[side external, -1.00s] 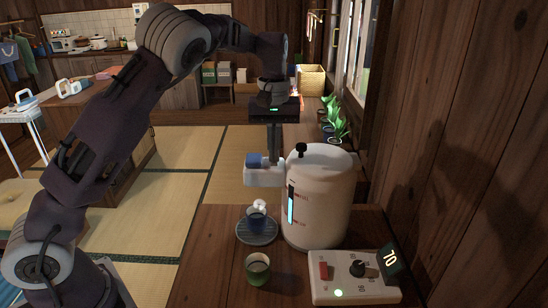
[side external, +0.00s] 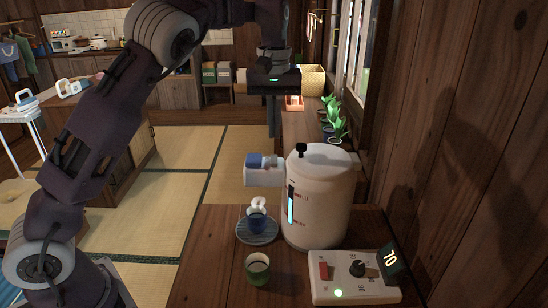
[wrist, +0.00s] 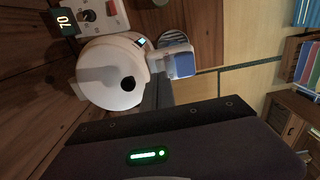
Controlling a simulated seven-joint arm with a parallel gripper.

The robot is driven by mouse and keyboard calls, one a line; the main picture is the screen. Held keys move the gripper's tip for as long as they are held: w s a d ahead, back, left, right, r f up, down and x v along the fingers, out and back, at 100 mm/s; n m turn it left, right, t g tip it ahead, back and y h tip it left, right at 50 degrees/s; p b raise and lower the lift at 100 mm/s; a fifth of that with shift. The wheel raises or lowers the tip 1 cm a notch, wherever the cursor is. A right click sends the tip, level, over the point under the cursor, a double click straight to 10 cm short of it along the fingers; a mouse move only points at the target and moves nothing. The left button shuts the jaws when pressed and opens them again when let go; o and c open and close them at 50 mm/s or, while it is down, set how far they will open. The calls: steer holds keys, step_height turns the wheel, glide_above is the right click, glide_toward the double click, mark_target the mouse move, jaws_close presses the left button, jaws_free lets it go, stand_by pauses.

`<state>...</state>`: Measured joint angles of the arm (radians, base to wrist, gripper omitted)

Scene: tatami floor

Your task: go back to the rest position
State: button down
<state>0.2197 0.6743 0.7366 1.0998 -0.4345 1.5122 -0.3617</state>
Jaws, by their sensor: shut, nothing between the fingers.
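My gripper (side external: 273,132) is shut and empty. Its fingers point down in the air above and behind the dispenser's spout, clear of everything. A white water dispenser (side external: 318,200) stands on the wooden counter, with a black knob on its lid and a lit blue level strip. Its spout block (side external: 264,172) has a blue lever on top. In the wrist view the dispenser (wrist: 112,72) is seen from above, with the blue lever (wrist: 181,64) beside it.
A green cup (side external: 257,268) stands in front on the counter. A control box (side external: 350,281) with a red switch, black dial and a display reading 70 is at front right. Potted plants (side external: 335,122) line the counter behind. A wooden wall bounds the right; tatami lies left.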

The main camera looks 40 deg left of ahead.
steer(key=shift+r, duration=0.25)
steer(key=s+d+r+m+t+h, duration=0.15)
steer(key=s+r, duration=0.25)
steer(key=s, duration=0.4)
steer(key=s+d+r+m+t, duration=0.15)
steer(key=s+r, duration=0.25)
steer(key=s, duration=0.4)
steer(key=s+d+f+m+t+y, duration=0.1)
steer(key=s+d+f+m, duration=0.2)
steer(key=s, duration=0.5)
steer(key=s+f+m+t+y, duration=0.1)
steer(key=s+f+m+t, duration=0.2)
steer(key=s, duration=0.6)
steer(key=w+a+r+n+g, duration=0.15)
steer(key=w+r, duration=0.25)
steer(key=w, duration=0.5)
steer(key=w+a+r+n+g, duration=0.1)
steer(key=w+r+n+g, duration=0.2)
steer(key=w, duration=0.6)
steer(key=w+a+f+n+y, duration=0.2)
steer(key=w+n, duration=0.2)
steer(key=w, duration=1)
steer(key=shift+w+a, duration=0.15)
steer(key=shift+a, duration=0.2)
